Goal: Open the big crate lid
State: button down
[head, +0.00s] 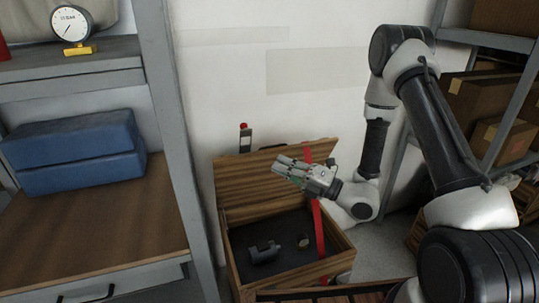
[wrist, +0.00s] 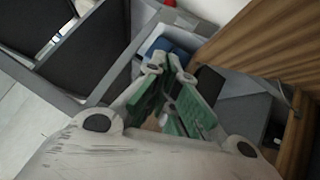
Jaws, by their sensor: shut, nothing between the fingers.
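The big wooden crate (head: 340,250) stands on the floor against the wall. Its wooden lid (head: 240,190) is raised and tilts back toward the wall, so the dark inside of the crate is open to view. In the wrist view the lid's wood grain (wrist: 250,40) fills the upper right. My gripper (head: 284,165) is shut and empty, in front of the lid and above the crate opening. In the wrist view its green-padded fingers (wrist: 170,72) are close together. I cannot tell whether they touch the lid.
A grey fitting (head: 264,252) and a small round part (head: 303,241) lie in the crate. A red strap (head: 319,225) runs down its right side. A bench with blue cases (head: 75,150) is at left. A shelf with cardboard boxes (head: 480,105) is at right.

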jog(key=w+d+x, duration=0.1)
jog(key=w+x, duration=0.1)
jog(key=x, duration=1)
jog(key=shift+r, duration=0.3)
jog(key=shift+w+d, duration=0.1)
jog(key=shift+d, duration=0.05)
jog(key=w+a+r+m+h, duration=0.1)
jog(key=w+r, duration=0.1)
jog(key=w, duration=0.4)
jog(key=w+a+r+m+h, duration=0.1)
jog(key=w+a+r, duration=0.1)
jog(key=w, duration=0.4)
jog(key=shift+w+a+r+g, duration=0.3)
jog(key=shift+w+g, duration=0.05)
jog(key=shift+g, duration=0.05)
jog(key=shift+s, duration=0.1)
